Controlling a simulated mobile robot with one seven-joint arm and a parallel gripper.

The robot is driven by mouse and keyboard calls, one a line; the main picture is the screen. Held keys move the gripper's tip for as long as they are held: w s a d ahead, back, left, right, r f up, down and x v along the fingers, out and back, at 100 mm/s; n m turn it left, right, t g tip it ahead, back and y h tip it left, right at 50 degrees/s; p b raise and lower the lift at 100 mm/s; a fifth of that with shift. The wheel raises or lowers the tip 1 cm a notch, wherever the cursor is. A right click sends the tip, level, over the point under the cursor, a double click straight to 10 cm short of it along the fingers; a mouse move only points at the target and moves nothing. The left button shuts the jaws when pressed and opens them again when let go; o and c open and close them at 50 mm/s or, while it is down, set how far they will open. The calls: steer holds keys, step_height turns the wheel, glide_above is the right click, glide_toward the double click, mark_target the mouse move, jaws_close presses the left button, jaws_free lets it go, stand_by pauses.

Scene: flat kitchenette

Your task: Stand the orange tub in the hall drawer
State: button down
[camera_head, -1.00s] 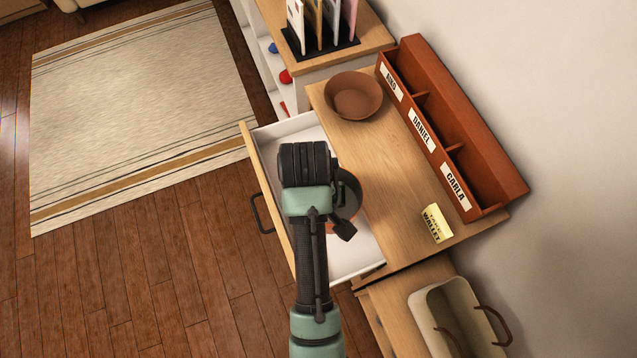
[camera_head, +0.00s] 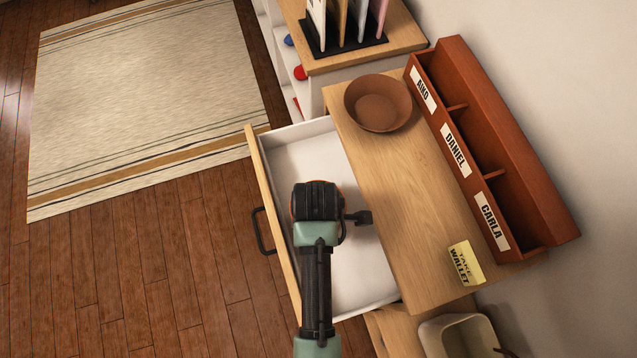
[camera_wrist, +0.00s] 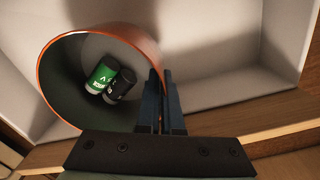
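The orange tub (camera_wrist: 66,88) fills the left of the wrist view, with its open mouth towards the camera. A green-and-black battery (camera_wrist: 103,75) and a dark one (camera_wrist: 120,84) lie inside it. My gripper (camera_wrist: 161,78) is shut on the tub's wall at the rim's right side. In the head view my gripper (camera_head: 318,205) is over the open hall drawer (camera_head: 310,152), and only slivers of orange rim show around it. The drawer's white floor and walls surround the tub in the wrist view. Whether the tub's base touches the drawer floor is hidden.
The cabinet top (camera_head: 385,165) overhangs the drawer's right side and carries a brown bowl (camera_head: 378,103), a red-brown name-labelled organizer (camera_head: 490,165) and a yellow note (camera_head: 466,263). The drawer's upper and lower ends look bare. A cream basket (camera_head: 460,338) stands at the lower right.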

steer(key=shift+w+f, duration=0.1)
steer(key=shift+f, duration=1.95)
steer(key=c, duration=1.5)
jaws_free()
steer(key=shift+f+b, duration=0.2)
steer(key=shift+b, duration=0.1)
steer(key=o, duration=0.4)
